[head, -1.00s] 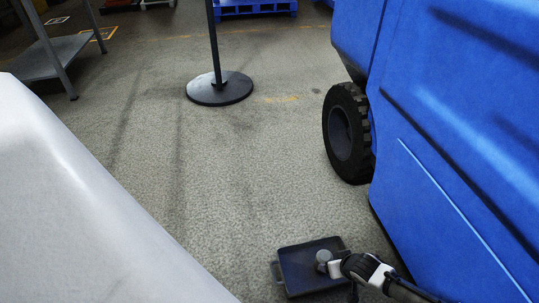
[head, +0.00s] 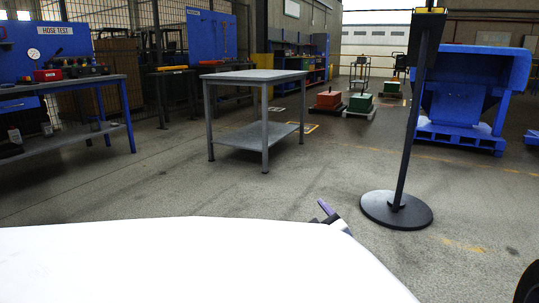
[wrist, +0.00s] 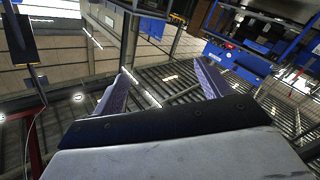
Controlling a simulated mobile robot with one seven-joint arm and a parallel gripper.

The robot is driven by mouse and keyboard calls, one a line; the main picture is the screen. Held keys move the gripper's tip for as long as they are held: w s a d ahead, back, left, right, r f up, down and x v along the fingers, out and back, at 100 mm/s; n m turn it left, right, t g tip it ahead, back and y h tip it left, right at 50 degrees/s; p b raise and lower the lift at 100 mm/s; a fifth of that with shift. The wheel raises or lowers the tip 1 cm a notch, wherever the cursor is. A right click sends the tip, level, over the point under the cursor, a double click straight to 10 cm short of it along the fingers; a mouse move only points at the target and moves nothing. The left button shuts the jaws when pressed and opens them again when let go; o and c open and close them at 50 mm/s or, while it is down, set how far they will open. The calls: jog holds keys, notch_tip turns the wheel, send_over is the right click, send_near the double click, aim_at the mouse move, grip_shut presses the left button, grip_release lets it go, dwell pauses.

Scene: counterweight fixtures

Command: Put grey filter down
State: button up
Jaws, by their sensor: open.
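My gripper (wrist: 163,82) is open in the wrist view, with its two purple-grey fingers spread and nothing between them. In the head view only a fingertip part of my gripper (head: 328,211) shows, just past the edge of a white surface in the foreground. The grey filter is not visible in either current view. The dark tray on the floor from the earlier view is also out of frame.
A grey two-shelf table (head: 260,77) stands mid-floor. A black post with a round base (head: 396,211) stands at right, before a blue pallet (head: 458,137). A workbench (head: 60,88) lines the left. Floor between is open.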

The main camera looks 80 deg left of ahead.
jog(key=s+d+r+n+g+y, duration=0.2)
jog(key=s+r+g+y, duration=0.1)
jog(key=s+r, duration=0.8)
jog(key=s+d+r+m+y, duration=0.2)
jog(key=d+r+y, duration=0.4)
jog(key=d+r, duration=0.9)
notch_tip(320, 180, up, 4)
jog(key=shift+s+d+f+m, duration=0.25)
jog(key=shift+d+m, duration=0.15)
jog(key=shift+m, duration=0.1)
